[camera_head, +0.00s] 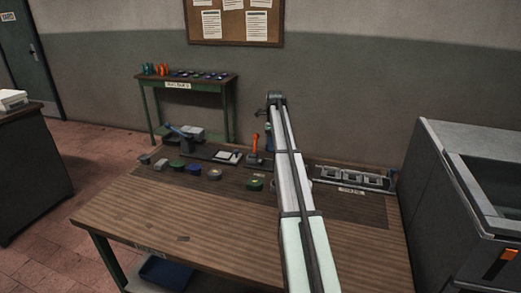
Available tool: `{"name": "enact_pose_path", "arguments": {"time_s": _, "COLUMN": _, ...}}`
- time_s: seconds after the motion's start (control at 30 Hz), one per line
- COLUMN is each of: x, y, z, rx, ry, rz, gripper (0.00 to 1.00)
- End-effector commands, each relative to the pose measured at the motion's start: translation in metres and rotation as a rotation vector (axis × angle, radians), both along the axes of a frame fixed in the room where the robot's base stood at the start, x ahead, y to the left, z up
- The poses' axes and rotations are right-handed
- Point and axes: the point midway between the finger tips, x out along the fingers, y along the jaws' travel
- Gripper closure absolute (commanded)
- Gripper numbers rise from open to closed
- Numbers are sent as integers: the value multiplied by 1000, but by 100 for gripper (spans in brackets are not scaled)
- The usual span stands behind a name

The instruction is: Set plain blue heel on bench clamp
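A small blue heel (195,168) sits on the wooden workbench (170,205), in a row of small pieces near its back left. Whether it is plain is too small to tell. An upright clamp with an orange lever (255,147) stands at the back middle of the bench, just left of my arm. Left of it is a dark base with a blue lever (180,132) and a pale pad (228,156). I cannot tell for certain which of these is the bench clamp. My arm crosses the right half of the bench and hides what is behind it.
Grey pieces, a green piece (177,164) and a tan round piece (215,174) flank the blue heel; another green piece (254,184) lies nearer my arm. A slotted grey rack (352,178) stands at the back right. The bench front is mostly clear. A grey cabinet (470,190) stands right.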

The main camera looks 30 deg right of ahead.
Motion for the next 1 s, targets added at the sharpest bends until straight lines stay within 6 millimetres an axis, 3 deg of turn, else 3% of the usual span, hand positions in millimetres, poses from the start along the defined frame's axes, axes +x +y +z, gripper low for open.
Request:
{"name": "enact_pose_path", "arguments": {"time_s": 0.03, "x": 11, "y": -3, "z": 2, "rx": 1, "ry": -1, "rz": 19, "gripper": 85}}
{"name": "enact_pose_path", "arguments": {"time_s": 0.13, "x": 17, "y": -6, "z": 3, "rx": 0, "ry": -1, "rz": 63, "gripper": 85}}
{"name": "enact_pose_path", "arguments": {"time_s": 0.53, "x": 15, "y": -4, "z": -4, "rx": -1, "ry": -2, "rz": 123, "gripper": 85}}
{"name": "enact_pose_path", "arguments": {"time_s": 1.0, "x": 15, "y": -4, "z": -33, "rx": 0, "ry": -2, "rz": 122, "gripper": 85}}
